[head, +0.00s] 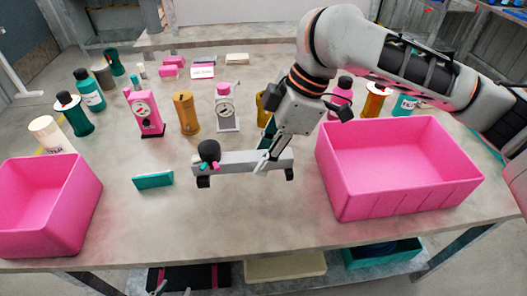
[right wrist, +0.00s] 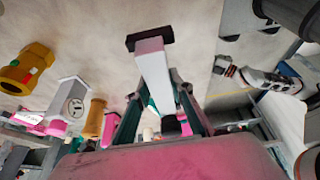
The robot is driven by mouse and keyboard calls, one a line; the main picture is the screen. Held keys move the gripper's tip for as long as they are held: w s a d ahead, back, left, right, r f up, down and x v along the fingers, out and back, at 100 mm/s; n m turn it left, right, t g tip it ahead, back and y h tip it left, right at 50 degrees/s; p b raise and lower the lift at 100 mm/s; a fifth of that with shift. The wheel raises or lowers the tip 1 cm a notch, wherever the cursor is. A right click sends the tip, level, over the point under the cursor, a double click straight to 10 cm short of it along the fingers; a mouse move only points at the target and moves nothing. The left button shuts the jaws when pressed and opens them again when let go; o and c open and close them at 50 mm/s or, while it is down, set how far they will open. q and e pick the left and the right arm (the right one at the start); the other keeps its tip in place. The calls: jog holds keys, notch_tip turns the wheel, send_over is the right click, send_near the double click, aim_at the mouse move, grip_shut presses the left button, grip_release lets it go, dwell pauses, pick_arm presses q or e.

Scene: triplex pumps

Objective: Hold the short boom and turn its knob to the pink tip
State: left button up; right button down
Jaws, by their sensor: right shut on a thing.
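The short boom (head: 238,168) is a grey bar with dark feet at both ends, near the middle of the table. Its black knob (head: 208,150) is at the left end, with small pink and teal tips just below it. My right gripper (head: 266,163) is shut on the bar toward its right end. In the right wrist view the bar (right wrist: 154,68) runs out from between the fingers (right wrist: 160,118) to a dark end piece. Whether the feet touch the table is unclear. Two pale tips at the bottom edge appear to be my left gripper (head: 173,290), apart and empty.
A pink bin (head: 370,190) stands right of the boom, another pink bin (head: 88,200) at the left. A teal block (head: 153,181) lies left of the boom. Behind stand a pink gauge unit (head: 145,113), a white gauge unit (head: 227,108), a mustard cylinder (head: 186,112) and several bottles. The front middle is clear.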

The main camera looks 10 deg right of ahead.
jog(key=shift+f, duration=1.55)
jog(key=shift+f, duration=0.65)
jog(key=shift+f, duration=0.7)
jog(key=shift+f, duration=0.35)
jog(key=shift+f, duration=0.65)
jog(key=shift+f, duration=0.35)
